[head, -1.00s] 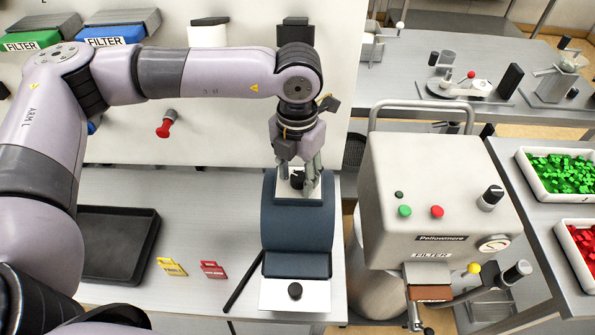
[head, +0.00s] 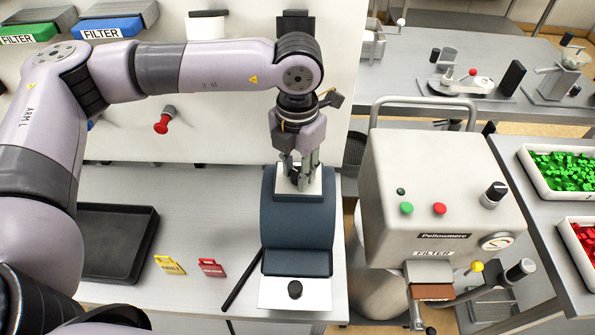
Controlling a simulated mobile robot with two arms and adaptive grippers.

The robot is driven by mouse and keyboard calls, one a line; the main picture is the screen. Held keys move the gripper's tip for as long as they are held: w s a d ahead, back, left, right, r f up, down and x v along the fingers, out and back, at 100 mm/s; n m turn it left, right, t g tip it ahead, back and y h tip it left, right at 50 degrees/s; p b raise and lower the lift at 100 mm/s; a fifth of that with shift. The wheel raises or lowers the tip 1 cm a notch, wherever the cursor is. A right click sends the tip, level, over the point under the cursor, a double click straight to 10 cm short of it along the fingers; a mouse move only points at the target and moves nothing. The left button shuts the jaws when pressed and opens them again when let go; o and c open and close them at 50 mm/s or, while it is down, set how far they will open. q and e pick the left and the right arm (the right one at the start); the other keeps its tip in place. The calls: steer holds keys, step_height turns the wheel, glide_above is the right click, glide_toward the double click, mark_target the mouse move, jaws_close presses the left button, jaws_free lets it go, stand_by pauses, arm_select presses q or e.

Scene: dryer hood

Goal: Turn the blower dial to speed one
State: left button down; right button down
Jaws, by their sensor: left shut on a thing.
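A dark blue curved housing (head: 298,222) stands on the bench in the middle of the head view. It has a white panel (head: 314,192) at its top end, where a black dial sat between my fingers a second ago. My left gripper (head: 298,183) points down onto this panel and is shut on the dial. Its fingers hide nearly all of the dial, so its pointer and any speed marks cannot be read. A second black knob (head: 295,289) sits on the white front plate (head: 316,296) of the same unit, apart from the gripper. My right gripper is not in view.
A beige machine (head: 440,175) with buttons and a black knob stands close on the right. A black tray (head: 118,240), a yellow tag (head: 169,265) and a red tag (head: 211,268) lie on the bench at left. A red-handled knob (head: 163,123) juts from the back panel.

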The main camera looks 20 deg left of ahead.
mark_target(297, 172)
arm_select(q)
steer(key=m+b, duration=0.1)
steer(key=b, duration=0.1)
steer(key=m+b, duration=0.3)
steer(key=b, duration=0.1)
steer(key=shift+f, duration=0.25)
steer(key=shift+w+a+r+m+b, duration=0.1)
steer(key=shift+r+m+b, duration=0.05)
steer(key=shift+m+b, duration=0.55)
steer(key=shift+r+m+b, duration=0.1)
steer(key=shift+m+b, duration=0.6)
steer(key=c, duration=1.3)
jaws_free()
step_height(297, 172, up, 12)
steer(key=shift+r, duration=0.1)
